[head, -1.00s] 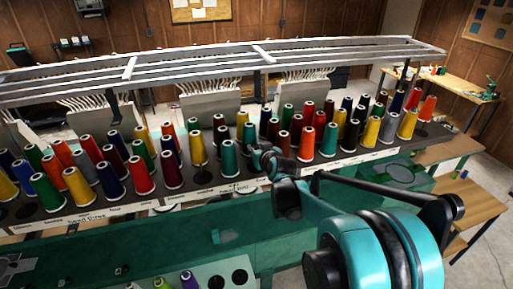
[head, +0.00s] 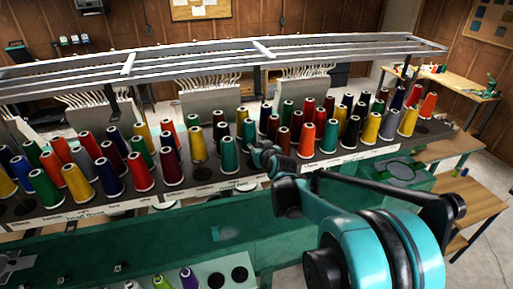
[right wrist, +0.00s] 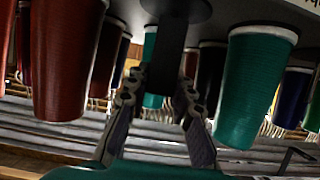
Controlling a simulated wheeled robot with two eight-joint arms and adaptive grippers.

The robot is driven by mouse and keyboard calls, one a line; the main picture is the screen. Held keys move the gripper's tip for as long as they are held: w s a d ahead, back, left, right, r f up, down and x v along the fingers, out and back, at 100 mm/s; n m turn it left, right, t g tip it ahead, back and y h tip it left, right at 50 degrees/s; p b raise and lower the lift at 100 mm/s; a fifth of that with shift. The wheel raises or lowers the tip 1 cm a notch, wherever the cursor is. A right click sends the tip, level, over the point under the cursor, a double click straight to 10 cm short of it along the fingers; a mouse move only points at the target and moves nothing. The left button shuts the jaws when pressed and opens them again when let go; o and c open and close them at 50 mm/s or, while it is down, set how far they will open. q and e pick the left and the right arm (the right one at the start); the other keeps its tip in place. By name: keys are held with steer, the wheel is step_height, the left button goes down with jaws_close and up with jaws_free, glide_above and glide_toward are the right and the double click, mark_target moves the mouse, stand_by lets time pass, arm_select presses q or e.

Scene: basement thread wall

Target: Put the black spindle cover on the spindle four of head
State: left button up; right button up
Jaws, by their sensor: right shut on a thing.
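My right gripper (head: 259,153) reaches in between a teal thread cone (head: 229,155) and a dark red cone (head: 282,141) on the thread rack. In the right wrist view, where the cones hang upside down, its two fingers (right wrist: 158,98) are shut on the narrow black spindle cover (right wrist: 172,60). A dark round disc (right wrist: 178,8) lies at the cover's far end; I cannot tell whether the cover touches it. The spindle itself is hidden. The teal cone (right wrist: 248,90) and a red cone (right wrist: 66,60) stand on either side. My left gripper is not in view.
Several coloured cones fill the rack (head: 205,188) on both sides, close to my right gripper. A grey metal frame (head: 190,67) runs above the rack. A tray with holes and a few cones (head: 215,281) stands at the front. The green surface (head: 150,232) between is mostly clear.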

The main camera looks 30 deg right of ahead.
steer(key=shift+f, duration=0.2)
steer(key=shift+f, duration=0.15)
steer(key=o, duration=0.9)
steer(key=v, duration=1.2)
steer(key=s+a+f+n+g+y+b, duration=0.1)
steer(key=s+a+f+g+b, duration=0.1)
steer(key=s+a+f+b, duration=0.4)
steer(key=s+a+f+g+y+b, duration=0.1)
steer(key=s+a+f+b, duration=0.5)
steer(key=f+b, duration=0.8)
steer(key=s+a+f+n+g+y+b, duration=0.1)
steer(key=s+a+f+g+b, duration=0.2)
steer(key=f, duration=2)
steer(key=s+a+b, duration=0.3)
steer(key=a+b, duration=0.1)
steer(key=b, duration=0.3)
steer(key=shift+n+b, duration=0.3)
steer(key=shift+b, duration=0.1)
